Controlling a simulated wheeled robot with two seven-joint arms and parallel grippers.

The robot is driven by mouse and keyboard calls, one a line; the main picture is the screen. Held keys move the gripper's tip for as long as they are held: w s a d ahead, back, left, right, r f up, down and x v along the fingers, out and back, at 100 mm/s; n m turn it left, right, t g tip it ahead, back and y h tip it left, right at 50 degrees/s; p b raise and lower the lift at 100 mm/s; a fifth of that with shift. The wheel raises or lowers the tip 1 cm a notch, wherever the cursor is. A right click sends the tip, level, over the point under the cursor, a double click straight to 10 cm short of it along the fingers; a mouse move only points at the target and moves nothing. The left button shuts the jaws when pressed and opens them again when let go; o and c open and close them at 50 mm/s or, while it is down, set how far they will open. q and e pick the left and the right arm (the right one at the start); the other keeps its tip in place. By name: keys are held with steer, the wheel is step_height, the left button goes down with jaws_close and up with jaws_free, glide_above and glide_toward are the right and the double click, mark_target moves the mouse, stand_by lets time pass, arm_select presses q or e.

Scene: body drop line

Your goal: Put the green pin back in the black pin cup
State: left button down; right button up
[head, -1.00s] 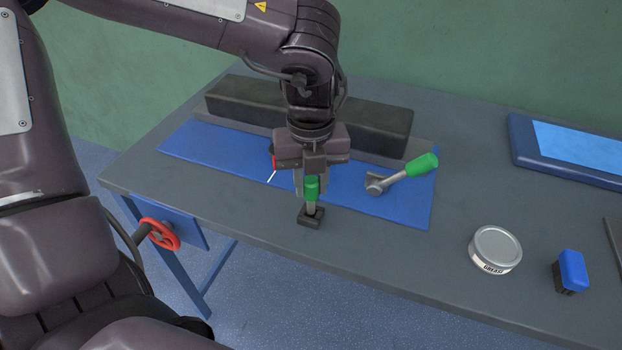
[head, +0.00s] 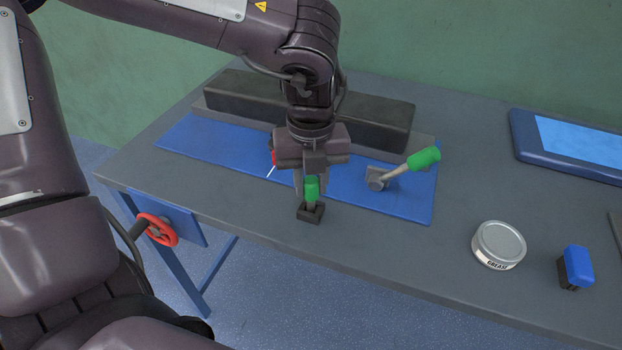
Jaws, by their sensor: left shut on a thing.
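The green pin (head: 312,189) stands upright, with its green grip at the top and a grey shank below. My left gripper (head: 311,186) points down and is shut on the green grip. The black pin cup (head: 311,214) is a small dark block on the table, directly below the gripper. The pin's lower end is in the cup's opening; how deep it sits I cannot tell. My right gripper is not in view.
A long black block (head: 375,120) lies behind. A grease tin (head: 499,245), a blue-and-black block (head: 575,267) and a blue-framed panel (head: 570,147) are at right.

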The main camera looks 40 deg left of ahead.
arm_select(q)
steer(key=shift+f, duration=0.3)
steer(key=c, duration=1.1)
jaws_free()
steer(key=shift+r, duration=0.15)
steer(key=shift+r+p, duration=2.15)
steer(key=shift+r, duration=1.25)
